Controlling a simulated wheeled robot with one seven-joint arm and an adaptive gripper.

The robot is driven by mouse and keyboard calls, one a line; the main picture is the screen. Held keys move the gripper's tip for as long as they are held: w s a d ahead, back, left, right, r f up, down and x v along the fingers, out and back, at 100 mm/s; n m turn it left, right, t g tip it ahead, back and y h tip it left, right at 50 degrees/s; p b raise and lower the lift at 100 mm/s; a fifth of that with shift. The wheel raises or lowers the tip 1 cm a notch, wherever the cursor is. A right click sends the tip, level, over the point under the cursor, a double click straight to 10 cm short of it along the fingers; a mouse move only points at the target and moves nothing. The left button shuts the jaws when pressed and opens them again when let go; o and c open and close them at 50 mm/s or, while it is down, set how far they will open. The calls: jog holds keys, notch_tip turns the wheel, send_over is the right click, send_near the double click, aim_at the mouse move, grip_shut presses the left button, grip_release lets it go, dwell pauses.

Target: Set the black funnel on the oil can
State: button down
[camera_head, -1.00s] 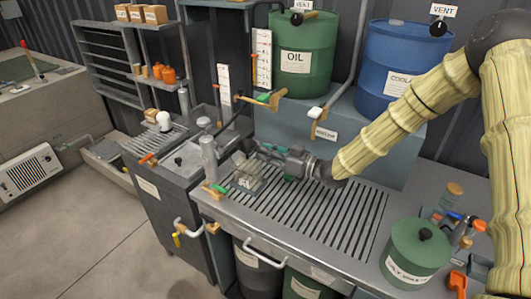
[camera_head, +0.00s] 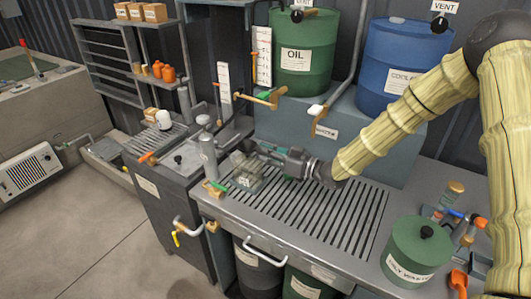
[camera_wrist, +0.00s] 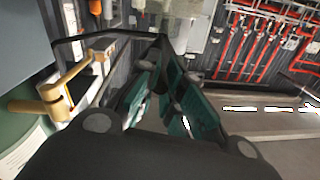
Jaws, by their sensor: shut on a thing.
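My gripper (camera_head: 258,150) reaches left from the arm over the left end of the slatted bench. It is shut, and its teal finger pads show in the wrist view (camera_wrist: 166,72). A dark shape (camera_wrist: 158,56) lies between the fingertips there; I take it to be the black funnel, but its outline is mostly hidden. A clear, boxy container (camera_head: 247,174) shows just below the fingertips in the head view. I cannot tell whether it touches the gripper. No oil can is clearly identifiable; a grey cylinder (camera_head: 208,156) stands just left of the gripper.
A green oil drum (camera_head: 318,75) and a blue coolant drum (camera_head: 392,88) stand behind on a raised block. The bench slats (camera_head: 310,208) to the right are clear. A green waste can (camera_head: 412,255) stands front right.

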jog(key=shift+f, duration=0.1)
jog(key=c, duration=1.8)
grip_release()
jog(key=shift+c, duration=0.2)
jog(key=shift+d, duration=0.1)
jog(key=p+v, duration=0.1)
jog(key=v, duration=0.9)
jog(key=shift+s+d+p, duration=0.2)
jog(key=shift+d+p, duration=0.1)
jog(key=shift+d, duration=0.05)
